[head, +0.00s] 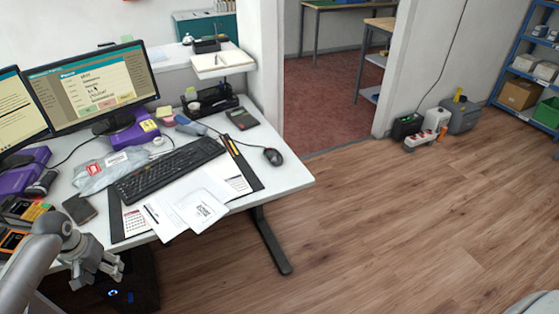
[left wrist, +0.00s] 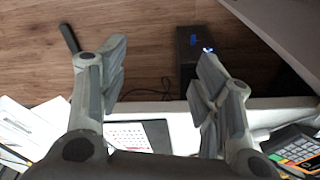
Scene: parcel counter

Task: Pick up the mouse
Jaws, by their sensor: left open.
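The mouse (head: 273,156) is dark and lies on the white desk (head: 290,178) near its right end, with a cable running back from it. My left gripper (head: 98,278) is at the desk's front left edge in the head view, far to the left of the mouse. In the left wrist view my left gripper (left wrist: 158,75) is open, with nothing between its fingers; the desk edge and the floor lie beyond them. The mouse is not in the left wrist view. My right gripper is not in view.
A black keyboard (head: 170,168), loose papers (head: 203,207), a plastic bag (head: 100,172) and a calculator (head: 242,118) lie on the desk. Monitors (head: 105,88) stand at the back. A computer case (left wrist: 200,48) stands below the desk edge.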

